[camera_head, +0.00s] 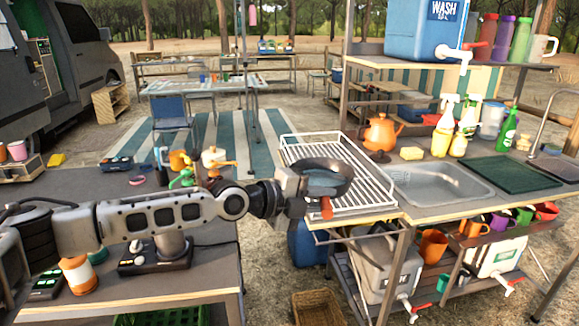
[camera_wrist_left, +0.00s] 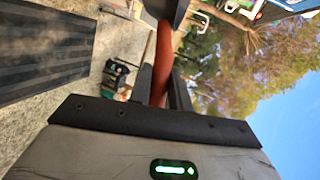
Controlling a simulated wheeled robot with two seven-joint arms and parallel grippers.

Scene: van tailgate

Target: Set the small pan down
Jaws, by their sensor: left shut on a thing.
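The small pan (camera_head: 345,172) is dark and round with an orange-red handle (camera_head: 326,209). In the head view it is over the front of the white wire dish rack (camera_head: 300,143), left of the sink. I cannot tell whether it touches the rack. My left gripper (camera_head: 310,192) comes in from the left and is shut on the pan's handle. In the left wrist view the handle (camera_wrist_left: 161,62) stands between the dark fingers, with a dark part of the pan (camera_wrist_left: 163,8) at the top edge. My right gripper is not in view.
Right of the rack are the metal sink (camera_head: 437,186) and a green mat (camera_head: 514,174). An orange kettle (camera_head: 382,133) and a yellow sponge (camera_head: 411,153) stand behind. A dark table (camera_head: 90,205) with several items is under my left arm. The rack's back part is empty.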

